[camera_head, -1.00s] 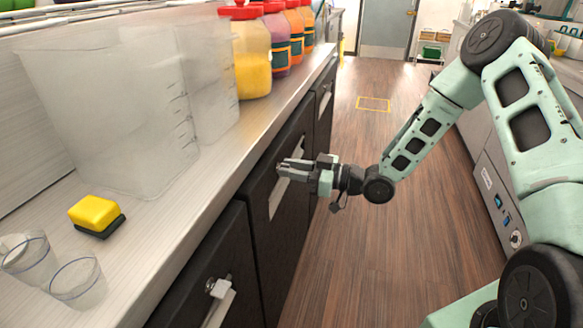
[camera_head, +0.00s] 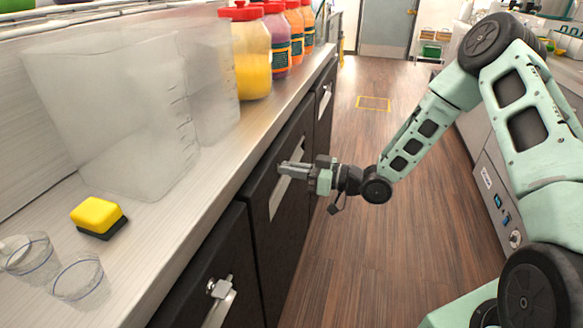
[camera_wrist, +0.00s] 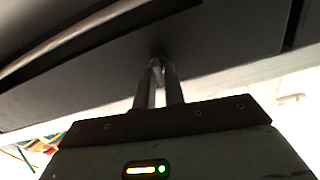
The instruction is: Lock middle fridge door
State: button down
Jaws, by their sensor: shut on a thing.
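The middle fridge door (camera_head: 284,222) is the dark panel below the counter, with a pale metal handle plate (camera_head: 276,200). It looks closed or nearly so; I cannot tell exactly. My gripper (camera_head: 284,168) is at the upper part of this door, in front of the plate. In the wrist view my gripper (camera_wrist: 160,70) has its two fingers close together against the dark door front (camera_wrist: 220,45). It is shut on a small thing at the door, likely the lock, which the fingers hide. The nearer door (camera_head: 215,275) has a visible silver lock knob (camera_head: 220,287).
The counter (camera_head: 170,225) runs above the doors. It holds clear bins (camera_head: 115,115), a yellow sponge (camera_head: 97,214), clear cups (camera_head: 78,278) and several sauce jars (camera_head: 251,60). A further door (camera_head: 325,105) lies beyond. The wooden floor (camera_head: 350,250) is clear.

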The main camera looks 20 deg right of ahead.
jog(key=shift+w+d+f+m+p, duration=0.1)
jog(key=shift+m+p, duration=1.25)
jog(key=shift+m, duration=2.75)
jog(key=shift+w+d+f+m+p, duration=0.1)
jog(key=shift+m+p, duration=1.2)
jog(key=shift+m, duration=2.8)
jog(key=c, duration=1.6)
grip_release()
jog(key=b+v, duration=0.2)
jog(key=v, duration=1.5)
jog(key=shift+s, duration=0.15)
